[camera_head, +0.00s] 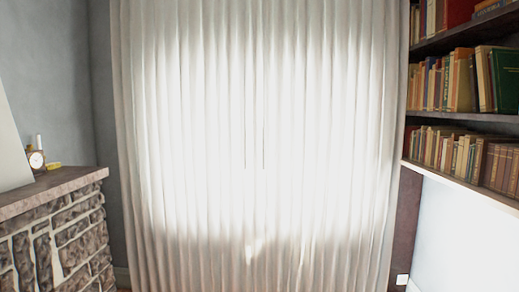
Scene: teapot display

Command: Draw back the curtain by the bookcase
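A pale, pleated curtain (330,140) hangs across the middle of the head view, closed from side to side, with bright light showing through it. Its right edge hangs close to the bookcase (470,122), whose dark shelves hold many books on the right side. Two thin dark vertical lines show near the curtain's middle; I cannot tell what they are. The curtain's top and bottom run out of the picture. Neither of my grippers is in view.
A stone fireplace (65,245) with a mantel (50,187) stands at the left, and a small clock (36,159) sits on it. A grey wall (55,60) is behind. A white surface (455,240) lies below the shelves at the right.

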